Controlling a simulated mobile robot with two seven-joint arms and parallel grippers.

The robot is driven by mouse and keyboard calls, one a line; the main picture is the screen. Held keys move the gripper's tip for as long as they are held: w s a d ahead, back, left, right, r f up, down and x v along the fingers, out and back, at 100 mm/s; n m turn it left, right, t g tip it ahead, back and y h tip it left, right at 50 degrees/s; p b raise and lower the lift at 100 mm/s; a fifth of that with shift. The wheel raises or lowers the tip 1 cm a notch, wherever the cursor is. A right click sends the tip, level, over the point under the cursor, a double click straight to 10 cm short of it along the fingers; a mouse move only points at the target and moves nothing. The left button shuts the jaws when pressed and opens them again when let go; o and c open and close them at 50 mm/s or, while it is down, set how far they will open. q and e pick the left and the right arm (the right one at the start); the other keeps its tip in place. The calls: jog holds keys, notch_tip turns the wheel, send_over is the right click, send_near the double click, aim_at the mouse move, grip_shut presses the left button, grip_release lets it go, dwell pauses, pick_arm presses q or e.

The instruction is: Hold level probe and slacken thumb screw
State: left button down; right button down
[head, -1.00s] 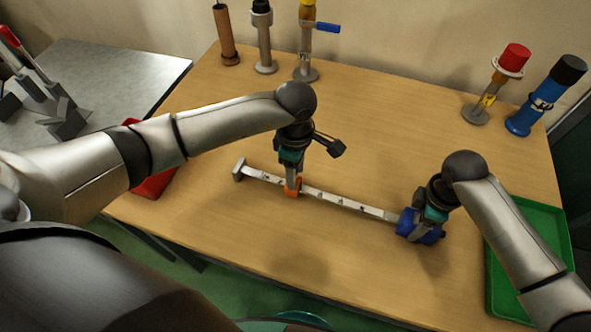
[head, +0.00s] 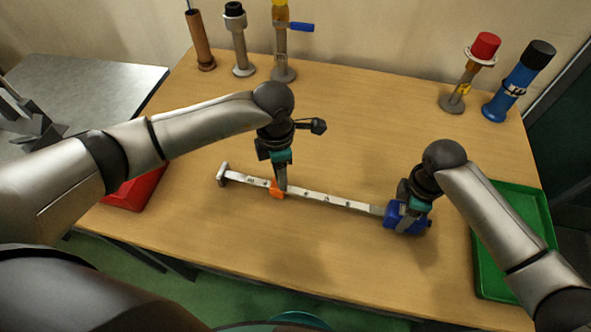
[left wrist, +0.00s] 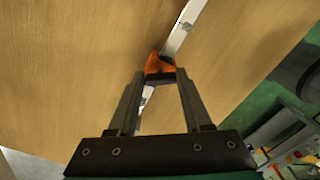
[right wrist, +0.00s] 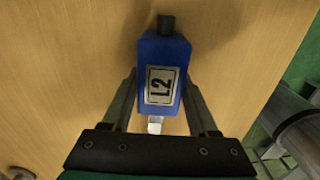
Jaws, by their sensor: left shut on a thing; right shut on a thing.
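The level probe is a long pale marked strip (head: 335,201) with a small crosspiece at its left end and a blue body (head: 393,219) at its right end. My right gripper (head: 408,205) is shut on the blue body, whose label reads "L2" in the right wrist view (right wrist: 163,60). A black knob (right wrist: 166,25) sticks out of its far end. An orange piece (head: 275,189) sits around the strip left of its middle. My left gripper (head: 283,188) is shut on it, and it also shows between the fingers in the left wrist view (left wrist: 158,66). I cannot tell which part is the thumb screw.
A green tray (head: 485,280) lies at right and a red tray (head: 140,192) at left. Several upright instruments stand along the back, including a red-topped one (head: 470,70) and a blue cylinder (head: 515,85).

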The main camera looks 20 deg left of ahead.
pick_arm(q)
jog(key=n, duration=0.5)
jog(key=shift+w+a+n, duration=0.1)
jog(key=shift+n, duration=0.2)
jog(key=n, duration=0.5)
jog(key=shift+a+n, duration=0.1)
jog(key=shift+n, duration=0.2)
jog(key=shift+c, duration=1.6)
grip_release()
jog(key=shift+r, duration=0.15)
notch_tip(320, 180, up, 12)
pick_arm(e)
jog(key=shift+c, duration=0.4)
grip_release()
